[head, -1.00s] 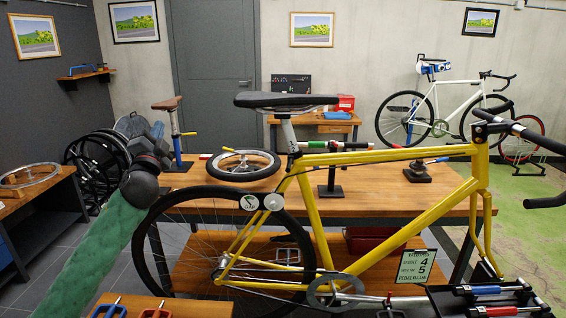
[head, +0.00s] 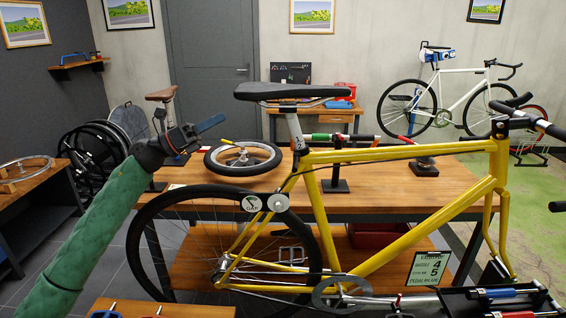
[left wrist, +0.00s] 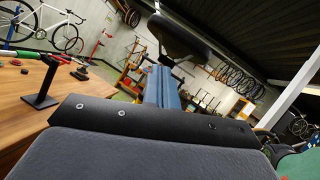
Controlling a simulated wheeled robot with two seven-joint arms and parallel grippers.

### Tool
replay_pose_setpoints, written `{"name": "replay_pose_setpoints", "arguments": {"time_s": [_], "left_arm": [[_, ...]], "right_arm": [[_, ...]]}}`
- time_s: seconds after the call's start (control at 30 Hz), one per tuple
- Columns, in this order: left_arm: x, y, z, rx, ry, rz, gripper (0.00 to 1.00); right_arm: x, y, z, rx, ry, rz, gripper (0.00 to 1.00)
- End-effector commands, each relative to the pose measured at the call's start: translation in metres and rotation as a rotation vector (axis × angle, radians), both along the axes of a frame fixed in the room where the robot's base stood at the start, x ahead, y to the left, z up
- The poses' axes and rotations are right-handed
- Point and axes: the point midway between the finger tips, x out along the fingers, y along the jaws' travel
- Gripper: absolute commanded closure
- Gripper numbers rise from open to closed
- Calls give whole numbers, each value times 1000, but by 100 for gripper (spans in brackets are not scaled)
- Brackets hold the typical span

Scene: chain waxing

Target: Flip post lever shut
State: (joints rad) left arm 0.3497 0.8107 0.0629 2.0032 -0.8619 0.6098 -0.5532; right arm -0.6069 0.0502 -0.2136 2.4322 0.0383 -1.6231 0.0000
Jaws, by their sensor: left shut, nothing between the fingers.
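A dark saddle (left wrist: 180,38) shows just above the fingertips there. I cannot tell whether the fingers touch the post. My right gripper is in neither view.
A wheel (head: 211,166) with a yellow hub lever lies on the bench just right of my gripper. A yellow bike (head: 318,205) stands in front of the bench. A dark stand (head: 336,186) rises mid-bench. Wheels (head: 85,155) lean at the left.

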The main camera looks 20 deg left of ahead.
Motion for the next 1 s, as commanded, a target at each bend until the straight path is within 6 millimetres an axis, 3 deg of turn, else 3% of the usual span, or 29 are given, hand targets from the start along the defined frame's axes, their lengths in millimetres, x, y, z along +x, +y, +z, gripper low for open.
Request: {"name": "replay_pose_setpoints", "arguments": {"time_s": [0.3, 0.5, 1.0], "left_arm": [[-35, -30, -56, 370, -96, -198, 100], [-55, -37, -76, 498, -157, -301, 100], [-58, -38, -80, 533, -208, -312, 100]], "right_arm": [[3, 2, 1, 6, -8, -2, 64], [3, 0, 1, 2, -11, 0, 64], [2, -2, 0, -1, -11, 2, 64]]}}
